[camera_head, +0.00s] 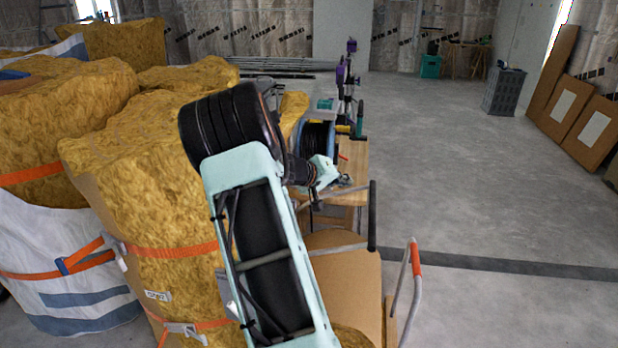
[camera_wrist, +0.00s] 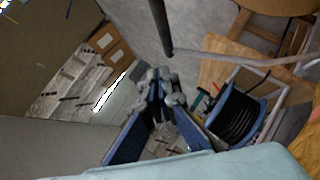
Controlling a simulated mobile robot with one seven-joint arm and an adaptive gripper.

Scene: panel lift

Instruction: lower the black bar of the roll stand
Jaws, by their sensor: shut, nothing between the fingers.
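The black bar (camera_head: 373,215) of the roll stand stands upright in the head view, held by two grey rods that run left over the brown roll (camera_head: 345,275). In the wrist view the black bar (camera_wrist: 158,22) shows at the top, with a grey rod running right from its end. My gripper (camera_head: 343,181) is to the left of the bar's upper end in the head view, partly hidden by its own wrist. In the wrist view my gripper (camera_wrist: 158,82) has its fingertips together and empty, apart from the bar in the picture.
A bent grey tube with a red-orange grip (camera_head: 415,257) rises at the roll's right. Behind my gripper are a wooden board and a dark cable reel (camera_head: 318,136). Yellow insulation sacks (camera_head: 125,145) crowd the left. The concrete floor (camera_head: 470,180) on the right is open.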

